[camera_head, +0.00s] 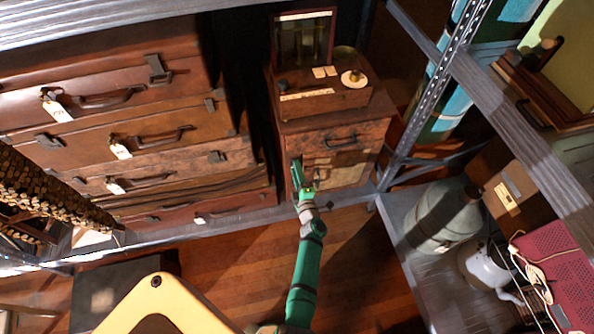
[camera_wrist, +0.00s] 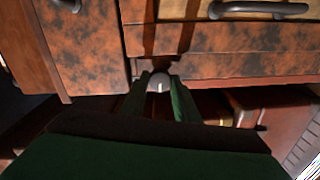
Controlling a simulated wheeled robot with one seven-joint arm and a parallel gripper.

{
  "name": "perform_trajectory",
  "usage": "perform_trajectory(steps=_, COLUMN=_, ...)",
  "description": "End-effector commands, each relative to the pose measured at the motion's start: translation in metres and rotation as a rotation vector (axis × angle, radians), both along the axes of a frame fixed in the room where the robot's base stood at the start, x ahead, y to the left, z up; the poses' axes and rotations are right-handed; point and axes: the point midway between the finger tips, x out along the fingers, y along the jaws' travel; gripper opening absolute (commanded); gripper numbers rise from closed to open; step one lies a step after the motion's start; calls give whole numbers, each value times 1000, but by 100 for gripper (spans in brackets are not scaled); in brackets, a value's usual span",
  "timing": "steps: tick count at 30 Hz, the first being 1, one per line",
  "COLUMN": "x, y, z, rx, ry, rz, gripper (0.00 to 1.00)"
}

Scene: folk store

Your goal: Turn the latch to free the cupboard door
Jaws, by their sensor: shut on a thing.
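The cupboard (camera_head: 372,147) is a brown burl-wood cabinet. Its front has a dark handle (camera_head: 342,140) near the top and a paler panel (camera_head: 340,170) lower down. My green gripper (camera_head: 297,178) is at the left edge of the front. In the wrist view, its two fingers (camera_wrist: 160,100) are closed on the small grey latch knob (camera_wrist: 158,81), one on each side. A white line shows on the knob. The door front (camera_wrist: 230,38) lies beyond it, with a dark bar handle (camera_wrist: 260,9). The latch is hidden in the head view.
A wooden box with an open lid (camera_head: 322,102) stands on the cupboard. Stacked brown suitcases (camera_head: 130,125) fill the left. A metal shelf post (camera_head: 430,95) rises close on the right, with a grey gas cylinder (camera_head: 440,215) below. The wooden floor (camera_head: 240,250) in front is partly clear.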

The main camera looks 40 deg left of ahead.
Motion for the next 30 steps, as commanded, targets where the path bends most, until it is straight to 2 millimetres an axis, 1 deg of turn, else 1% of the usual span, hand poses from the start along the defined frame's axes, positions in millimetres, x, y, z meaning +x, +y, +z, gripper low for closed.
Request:
perform_trajectory(steps=6, x=-1, y=2, z=0, rx=-30, ry=-34, rz=4, gripper=5)
perform_trajectory(steps=19, x=0, y=2, z=0, rx=-35, ry=-40, rz=4, gripper=5)
perform_trajectory(steps=20, x=0, y=2, z=0, rx=-35, ry=-40, rz=4, gripper=32)
perform_trajectory(steps=21, x=0, y=2, z=0, rx=-35, ry=-40, rz=4, gripper=35)
perform_trajectory(steps=30, x=0, y=-1, z=0, rx=-33, ry=-39, rz=0, gripper=35)
